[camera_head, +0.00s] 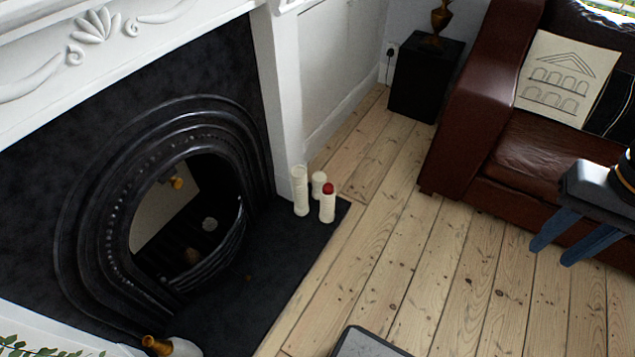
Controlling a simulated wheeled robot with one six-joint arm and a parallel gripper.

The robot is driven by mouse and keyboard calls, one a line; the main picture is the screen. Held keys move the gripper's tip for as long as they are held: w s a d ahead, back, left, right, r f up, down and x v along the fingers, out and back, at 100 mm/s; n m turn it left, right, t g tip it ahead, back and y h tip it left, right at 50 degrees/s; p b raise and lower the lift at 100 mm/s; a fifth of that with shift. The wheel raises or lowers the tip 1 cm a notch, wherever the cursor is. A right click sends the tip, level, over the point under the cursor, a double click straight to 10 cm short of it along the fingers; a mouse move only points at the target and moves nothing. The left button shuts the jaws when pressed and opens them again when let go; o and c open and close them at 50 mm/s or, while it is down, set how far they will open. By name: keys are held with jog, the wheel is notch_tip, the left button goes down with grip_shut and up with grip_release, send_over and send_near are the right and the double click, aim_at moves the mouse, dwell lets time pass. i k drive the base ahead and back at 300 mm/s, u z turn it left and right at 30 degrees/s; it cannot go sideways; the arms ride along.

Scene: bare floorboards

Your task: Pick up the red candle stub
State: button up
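The red candle stub (328,188) is a small red piece on top of the front right white candle (327,208). That candle stands upright with two other white candles at the right end of the black hearth slab. My gripper (552,253) is at the right edge of the view, far to the right of the candles. Its two bluish fingers point left and down with a gap between them, and nothing shows between them. The underside of the red stub is not visible.
A black fireplace (160,210) with a white surround fills the left. A brown leather sofa (500,150) stands at the right, behind my gripper. A black pedestal (425,78) with a brass ornament stands at the back. Bare floorboards (400,245) lie clear between hearth and sofa.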

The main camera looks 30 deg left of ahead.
aim_at(328, 188)
jog(key=u, duration=0.85)
jog(key=i, duration=0.85)
jog(key=u, duration=1)
